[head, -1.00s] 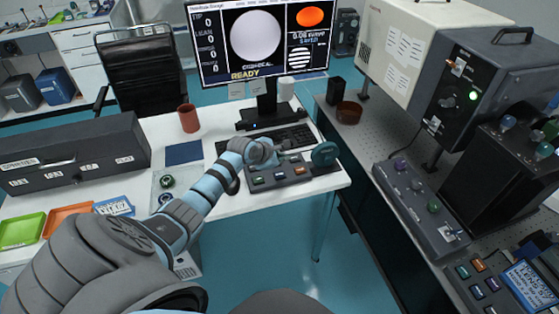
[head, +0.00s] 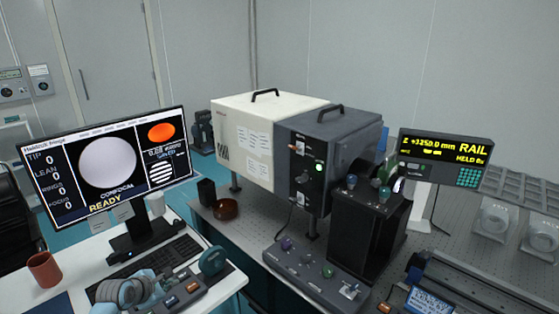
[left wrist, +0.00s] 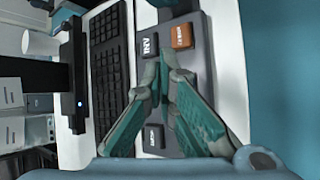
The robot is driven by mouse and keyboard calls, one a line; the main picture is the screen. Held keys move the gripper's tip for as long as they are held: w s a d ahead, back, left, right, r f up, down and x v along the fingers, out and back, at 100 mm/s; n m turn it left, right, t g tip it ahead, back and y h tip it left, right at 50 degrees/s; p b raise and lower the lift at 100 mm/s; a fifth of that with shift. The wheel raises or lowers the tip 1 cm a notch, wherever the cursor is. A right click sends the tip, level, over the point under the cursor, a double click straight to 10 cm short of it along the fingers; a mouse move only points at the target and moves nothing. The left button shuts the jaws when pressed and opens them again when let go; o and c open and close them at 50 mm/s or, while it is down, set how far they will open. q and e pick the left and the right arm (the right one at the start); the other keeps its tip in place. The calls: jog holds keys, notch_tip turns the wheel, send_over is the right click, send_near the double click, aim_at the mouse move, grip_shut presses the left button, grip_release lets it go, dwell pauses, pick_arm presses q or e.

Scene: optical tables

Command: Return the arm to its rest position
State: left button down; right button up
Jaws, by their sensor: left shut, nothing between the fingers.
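My left gripper (head: 158,283) is low in the head view, over the left part of a grey button box (head: 205,292) on the white desk. In the left wrist view its two teal fingers (left wrist: 163,68) come together at the tips, with nothing between them. Below them the button box (left wrist: 203,70) shows an orange button (left wrist: 181,36) and dark buttons, one marked INV. I cannot tell whether the fingertips touch the box. Most of my left arm is outside the head view. My right gripper is not in view.
A keyboard (head: 150,262), a monitor (head: 105,165) reading READY and a brown cup (head: 44,269) are close by on the desk. An optical table (head: 225,232) with a white-and-grey instrument (head: 245,140) stands to the right.

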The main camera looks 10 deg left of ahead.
pick_arm(q)
jog(key=s+d+f+m+g, duration=0.2)
jog(key=s+d+f+m, duration=0.1)
jog(key=s+d+m, duration=0.4)
jog(key=s+d+f+m+g, duration=0.1)
jog(key=s+d+f+m, duration=0.2)
jog(key=s+d+m, duration=0.45)
jog(key=s+d+r+m+g, duration=0.1)
jog(key=s+r+m, duration=0.1)
jog(key=s+m, duration=0.6)
jog(key=s+d+r+m+g, duration=0.15)
jog(key=s+m, duration=0.35)
jog(key=s, duration=0.7)
notch_tip(320, 180, down, 19)
jog(key=a+g+y, duration=0.1)
jog(key=a, duration=0.2)
jog(key=s+f+g, duration=0.1)
jog(key=s+f, duration=1.1)
jog(key=s, duration=0.2)
jog(key=shift+s+a+f+n, duration=0.15)
jog(key=shift+s+f+n, duration=0.2)
jog(key=shift+n, duration=0.1)
